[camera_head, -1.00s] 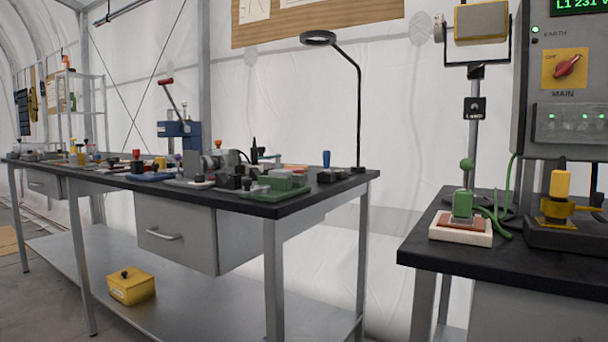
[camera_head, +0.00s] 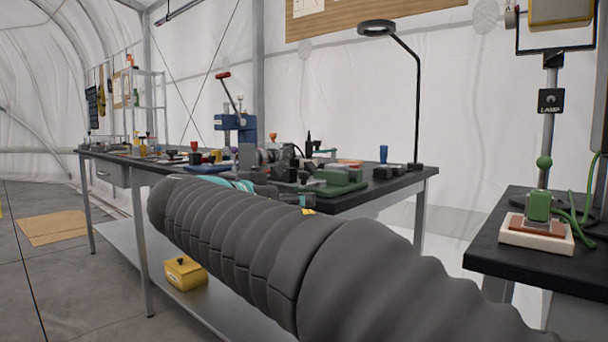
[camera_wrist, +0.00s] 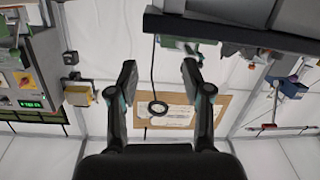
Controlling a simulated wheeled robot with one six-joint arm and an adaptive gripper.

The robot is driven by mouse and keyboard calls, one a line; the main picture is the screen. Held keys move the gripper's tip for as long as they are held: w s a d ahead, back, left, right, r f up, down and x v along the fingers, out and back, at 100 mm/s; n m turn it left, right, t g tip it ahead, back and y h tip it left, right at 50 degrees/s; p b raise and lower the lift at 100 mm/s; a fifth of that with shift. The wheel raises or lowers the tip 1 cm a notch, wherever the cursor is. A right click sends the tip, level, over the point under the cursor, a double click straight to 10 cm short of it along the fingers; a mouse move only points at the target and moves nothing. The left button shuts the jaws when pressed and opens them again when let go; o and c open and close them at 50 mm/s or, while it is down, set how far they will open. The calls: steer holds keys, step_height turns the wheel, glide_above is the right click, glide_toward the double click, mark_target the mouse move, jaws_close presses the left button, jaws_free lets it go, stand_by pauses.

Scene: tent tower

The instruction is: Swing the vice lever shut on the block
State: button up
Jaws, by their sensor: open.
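A low green fixture (camera_head: 335,180), which looks like the vice, sits at the near right end of the long dark bench in the head view. Its lever and any block in it are too small to tell apart. A green part by the bench edge also shows in the upside-down wrist view (camera_wrist: 178,44). My gripper (camera_wrist: 160,74) is open and empty in the wrist view, its fingers wide apart, with the lamp and wall board behind them. It touches nothing that I can see. In the head view my arm covers the bench's front edge.
A blue press (camera_head: 236,125) with a red-tipped lever stands behind, left of the green fixture. A ring lamp (camera_head: 376,28) rises at the bench's right end. A yellow box (camera_head: 185,272) lies on the lower shelf. A second bench (camera_head: 490,245) stands right, across a gap.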

steer(key=m+t, duration=0.1)
steer(key=t, duration=0.1)
glide_toward(304, 172)
steer(key=a+v, duration=0.1)
steer(key=v, duration=0.3)
steer(key=shift+h, duration=0.3)
steer(key=p+x, duration=0.1)
steer(key=x, duration=1.3)
steer(key=shift+w+d+f, duration=0.2)
steer(key=shift+w+d, duration=0.1)
jaws_close()
